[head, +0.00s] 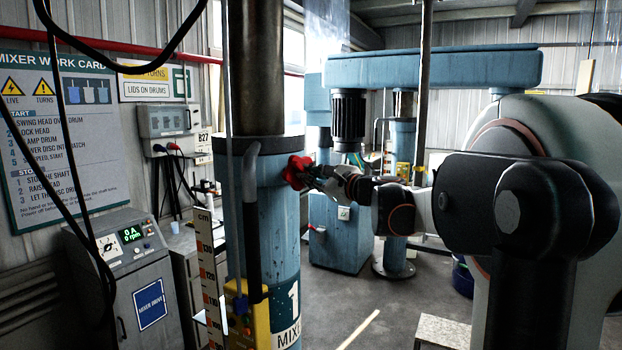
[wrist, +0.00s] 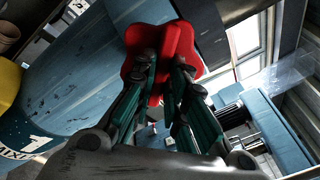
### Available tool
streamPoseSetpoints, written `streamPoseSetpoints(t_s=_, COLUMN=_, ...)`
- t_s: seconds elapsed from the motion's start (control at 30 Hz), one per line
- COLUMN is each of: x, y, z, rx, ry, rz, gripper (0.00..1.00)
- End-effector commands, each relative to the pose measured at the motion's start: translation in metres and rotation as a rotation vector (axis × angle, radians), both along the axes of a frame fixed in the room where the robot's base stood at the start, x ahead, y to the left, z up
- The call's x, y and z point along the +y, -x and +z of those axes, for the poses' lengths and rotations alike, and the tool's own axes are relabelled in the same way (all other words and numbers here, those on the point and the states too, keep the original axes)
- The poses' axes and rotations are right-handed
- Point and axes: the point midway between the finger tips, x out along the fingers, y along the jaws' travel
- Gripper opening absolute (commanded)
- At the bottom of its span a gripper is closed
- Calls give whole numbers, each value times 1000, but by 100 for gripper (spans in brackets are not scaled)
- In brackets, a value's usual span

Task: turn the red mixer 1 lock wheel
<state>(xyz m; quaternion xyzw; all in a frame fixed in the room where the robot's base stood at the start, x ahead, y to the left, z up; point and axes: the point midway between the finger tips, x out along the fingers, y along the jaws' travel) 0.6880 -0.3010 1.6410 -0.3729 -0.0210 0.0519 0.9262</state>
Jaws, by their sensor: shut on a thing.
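The red lock wheel (head: 297,171) is a small lobed knob on the right side of the blue mixer 1 column (head: 272,215). It also shows in the wrist view (wrist: 160,42), at the top middle. My gripper (head: 316,178) reaches it from the right. In the wrist view my gripper (wrist: 166,68) has its two fingers on the red wheel, shut on part of it. The fingers hide the lower middle of the wheel.
A grey drive cabinet (head: 137,290) with a lit display stands at the left. A yellow box (head: 247,315) and a centimetre scale (head: 208,265) are on the column's front. Another blue mixer (head: 340,235) stands behind. Dark cables hang at the left. Grey floor shows to the right of the column.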

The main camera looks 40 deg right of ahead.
Motion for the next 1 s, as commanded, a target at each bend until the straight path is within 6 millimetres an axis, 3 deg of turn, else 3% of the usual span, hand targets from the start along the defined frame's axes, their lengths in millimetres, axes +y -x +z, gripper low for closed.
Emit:
streamPoseSetpoints(t_s=0.4, x=1, y=0, z=-2, rx=25, ry=-206, rz=0, gripper=0)
streamPoseSetpoints(t_s=1.0, x=1, y=1, z=-2, rx=29, ry=-239, rz=1, gripper=0)
